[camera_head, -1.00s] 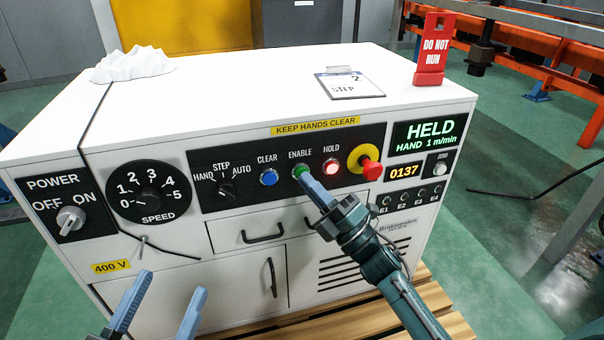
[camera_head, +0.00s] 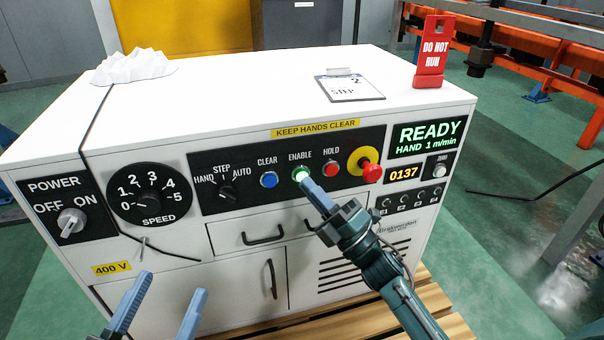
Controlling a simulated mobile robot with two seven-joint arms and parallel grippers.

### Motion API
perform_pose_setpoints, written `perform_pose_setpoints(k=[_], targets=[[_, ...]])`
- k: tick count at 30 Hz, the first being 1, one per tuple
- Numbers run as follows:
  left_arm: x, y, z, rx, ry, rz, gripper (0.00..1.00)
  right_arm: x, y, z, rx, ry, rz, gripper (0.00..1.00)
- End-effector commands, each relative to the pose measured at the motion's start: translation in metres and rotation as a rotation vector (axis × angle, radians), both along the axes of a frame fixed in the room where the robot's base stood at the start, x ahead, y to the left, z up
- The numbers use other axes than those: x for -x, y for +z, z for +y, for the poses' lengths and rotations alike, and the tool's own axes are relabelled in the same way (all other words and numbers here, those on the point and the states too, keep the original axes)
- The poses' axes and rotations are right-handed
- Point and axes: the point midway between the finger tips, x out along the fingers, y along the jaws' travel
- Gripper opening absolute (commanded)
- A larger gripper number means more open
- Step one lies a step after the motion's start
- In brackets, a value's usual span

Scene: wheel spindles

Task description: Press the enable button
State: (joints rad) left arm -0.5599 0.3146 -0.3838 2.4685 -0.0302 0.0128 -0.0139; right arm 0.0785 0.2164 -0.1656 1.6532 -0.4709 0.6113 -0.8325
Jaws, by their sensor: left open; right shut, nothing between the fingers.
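The green enable button (camera_head: 300,174) is lit on the black panel of the white control cabinet. My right gripper (camera_head: 308,184) is shut and empty, with its blue fingertips right at the button's lower edge; I cannot tell whether they still touch it. The display (camera_head: 428,135) reads READY, HAND 1 m/min. My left gripper (camera_head: 168,290) is open and empty, low at the left in front of the cabinet.
The blue clear button (camera_head: 268,180), the red hold button (camera_head: 330,169) and a red emergency knob (camera_head: 371,173) on yellow flank the enable button. A clipboard (camera_head: 350,89), a red DO NOT RUN sign (camera_head: 433,52) and a white crumpled cloth (camera_head: 132,66) rest on top.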

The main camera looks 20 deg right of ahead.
Motion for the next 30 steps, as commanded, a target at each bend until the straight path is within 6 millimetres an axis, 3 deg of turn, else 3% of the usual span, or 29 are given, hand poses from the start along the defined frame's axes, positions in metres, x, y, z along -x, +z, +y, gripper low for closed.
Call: perform_pose_setpoints(k=[12, 24, 30], targets=[[0.000, 0.003, 0.000, 0.001, 0.001, 0.001, 0.58, 0.005, 0.000, 0.000, 0.000, 0.000, 0.000, 0.00], [0.000, 0.018, 0.000, 0.002, 0.001, 0.001, 0.58, 0.043, 0.001, -0.001, -0.001, 0.001, 0.000, 0.00], [0.000, 0.021, 0.000, 0.003, 0.001, 0.000, 0.58, 0.053, 0.000, -0.002, 0.000, 0.000, 0.000, 0.00]])
